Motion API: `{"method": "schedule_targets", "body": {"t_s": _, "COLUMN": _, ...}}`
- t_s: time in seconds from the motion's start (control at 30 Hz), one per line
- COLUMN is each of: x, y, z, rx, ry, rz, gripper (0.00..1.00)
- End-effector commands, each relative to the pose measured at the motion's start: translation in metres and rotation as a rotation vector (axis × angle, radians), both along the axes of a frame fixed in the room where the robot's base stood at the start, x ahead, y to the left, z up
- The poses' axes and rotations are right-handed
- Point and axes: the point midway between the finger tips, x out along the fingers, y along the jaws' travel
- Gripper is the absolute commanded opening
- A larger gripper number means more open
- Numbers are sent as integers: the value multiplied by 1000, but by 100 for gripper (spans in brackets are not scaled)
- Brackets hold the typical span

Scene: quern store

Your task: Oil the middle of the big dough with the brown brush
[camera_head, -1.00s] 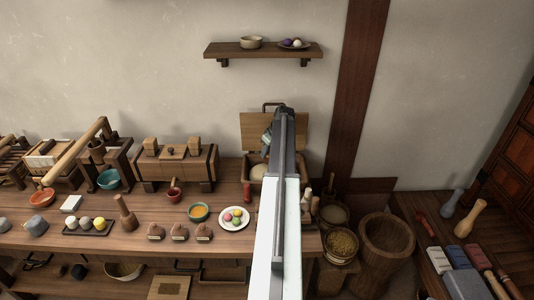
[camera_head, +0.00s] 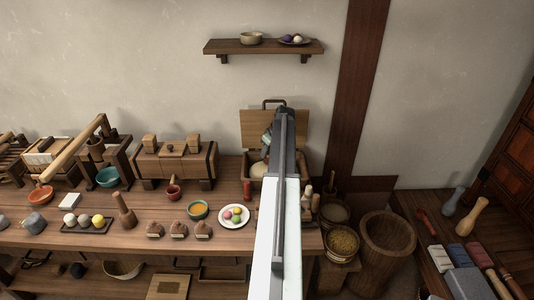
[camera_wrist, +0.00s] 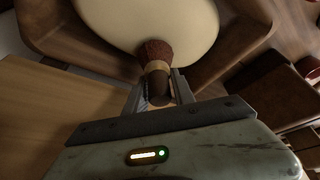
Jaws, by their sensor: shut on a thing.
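The big dough (camera_wrist: 160,18) is a pale, smooth, rounded mass lying in a wooden box (camera_wrist: 240,40). In the head view a part of the dough (camera_head: 258,170) shows in the open box at the back of the bench, left of my arm. The brown brush (camera_wrist: 155,50) has dark reddish-brown bristles, a pale band and a dark handle. My gripper (camera_wrist: 160,92) is shut on its handle. The bristles overlap the dough's near edge in the wrist view; I cannot tell whether they touch it.
The box's raised lid (camera_head: 262,128) stands behind it. A small orange-filled bowl (camera_head: 198,210) and a plate of coloured balls (camera_head: 234,223) sit on the bench to the left. Sacks and a large mortar (camera_head: 386,240) stand at right. A shelf (camera_head: 265,50) hangs above.

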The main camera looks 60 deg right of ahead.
Motion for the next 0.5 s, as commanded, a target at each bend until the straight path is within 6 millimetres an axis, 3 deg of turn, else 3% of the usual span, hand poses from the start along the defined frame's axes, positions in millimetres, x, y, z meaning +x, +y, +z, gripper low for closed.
{"method": "schedule_targets", "body": {"t_s": 0.5, "x": -2, "y": 3, "z": -7, "rx": 0, "ry": 0, "rz": -1, "gripper": 0}}
